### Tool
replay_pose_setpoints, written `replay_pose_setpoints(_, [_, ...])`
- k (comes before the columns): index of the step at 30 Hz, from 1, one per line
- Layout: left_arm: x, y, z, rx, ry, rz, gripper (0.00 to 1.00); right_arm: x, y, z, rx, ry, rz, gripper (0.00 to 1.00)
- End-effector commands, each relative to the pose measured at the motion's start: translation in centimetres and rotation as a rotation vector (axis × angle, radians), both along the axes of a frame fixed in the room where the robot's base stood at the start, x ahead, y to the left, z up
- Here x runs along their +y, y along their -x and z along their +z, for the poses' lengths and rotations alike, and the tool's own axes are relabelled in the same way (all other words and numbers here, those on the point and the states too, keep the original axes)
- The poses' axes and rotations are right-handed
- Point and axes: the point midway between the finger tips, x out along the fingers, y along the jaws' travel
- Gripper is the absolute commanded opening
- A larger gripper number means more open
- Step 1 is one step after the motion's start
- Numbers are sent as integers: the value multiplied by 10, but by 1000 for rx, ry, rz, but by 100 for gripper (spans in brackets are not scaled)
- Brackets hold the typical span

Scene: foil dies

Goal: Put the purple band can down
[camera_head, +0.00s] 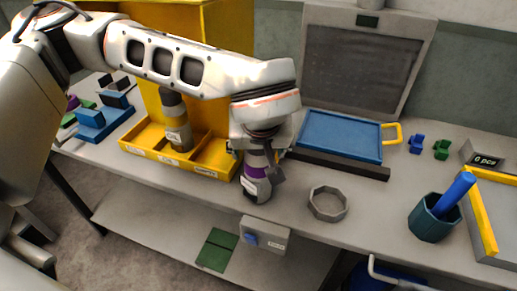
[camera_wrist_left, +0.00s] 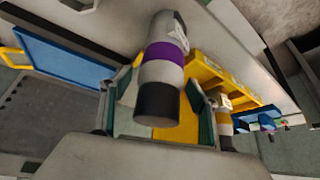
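The purple band can (camera_head: 256,172) is a grey cylinder with a purple band and a white label. It stands roughly upright near the table's front edge, below my left wrist. My left gripper (camera_head: 258,166) points down with a finger on each side of the can. In the left wrist view the purple band can (camera_wrist_left: 165,55) lies between the fingertips of my left gripper (camera_wrist_left: 164,80), which appear to close on it. Its dark end faces the camera. I cannot tell whether its base touches the table. My right gripper is not in view.
A yellow divided bin (camera_head: 204,163) holding another grey can (camera_head: 177,125) stands left of the gripper. A grey ring (camera_head: 328,203) lies close on the right. A blue tray (camera_head: 340,137) lies behind, and a pen cup (camera_head: 433,220) stands farther right. The table edge is near.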

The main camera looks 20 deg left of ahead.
Motion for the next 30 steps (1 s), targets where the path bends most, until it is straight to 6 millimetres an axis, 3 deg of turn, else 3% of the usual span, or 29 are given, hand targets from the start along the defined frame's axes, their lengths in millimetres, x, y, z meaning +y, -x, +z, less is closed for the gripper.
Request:
replay_pose_setpoints(13, [-1,2,9,-3,0,0,61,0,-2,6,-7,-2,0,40])
replay_pose_setpoints(30, [-19,49,97,-4,0,0,61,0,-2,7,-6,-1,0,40])
